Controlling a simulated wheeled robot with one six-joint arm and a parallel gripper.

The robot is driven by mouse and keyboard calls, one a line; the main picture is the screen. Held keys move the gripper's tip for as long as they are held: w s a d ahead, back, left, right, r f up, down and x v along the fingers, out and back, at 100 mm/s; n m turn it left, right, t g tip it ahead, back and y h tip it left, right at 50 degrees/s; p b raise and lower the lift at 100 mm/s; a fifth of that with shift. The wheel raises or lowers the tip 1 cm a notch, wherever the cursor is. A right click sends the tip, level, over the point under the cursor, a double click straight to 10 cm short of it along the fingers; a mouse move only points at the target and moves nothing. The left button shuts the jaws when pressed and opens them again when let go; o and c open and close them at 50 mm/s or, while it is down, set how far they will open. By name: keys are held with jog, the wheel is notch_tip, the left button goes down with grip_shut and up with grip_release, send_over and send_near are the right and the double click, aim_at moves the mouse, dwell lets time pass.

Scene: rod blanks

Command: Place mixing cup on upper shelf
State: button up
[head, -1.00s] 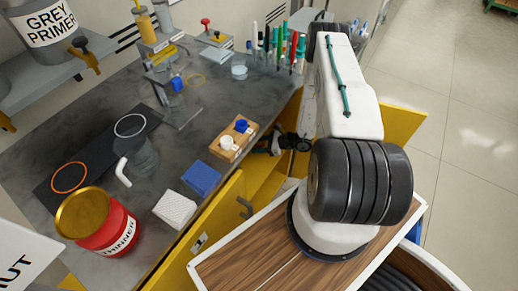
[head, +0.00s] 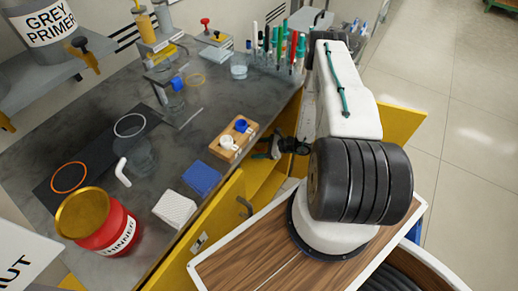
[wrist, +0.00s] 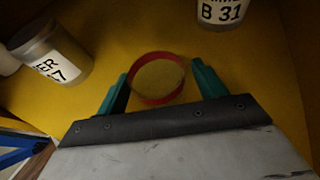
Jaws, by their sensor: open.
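In the wrist view a round, open thing with a red rim (wrist: 158,99) and a tan-yellow inside, which looks like the mixing cup, is on the yellow cabinet surface (wrist: 240,55). My gripper (wrist: 160,70) is open, with one green finger on either side of it. I cannot tell whether the fingers touch it. In the head view my gripper (head: 266,154) is low at the cabinet opening, and the cup is hidden. A grey shelf (head: 45,88) at the upper left bears a grey primer can (head: 48,25).
A yellow door (head: 215,220) stands beside the opening.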

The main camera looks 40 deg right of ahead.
jog(key=v, duration=1.2)
jog(key=shift+r, duration=0.1)
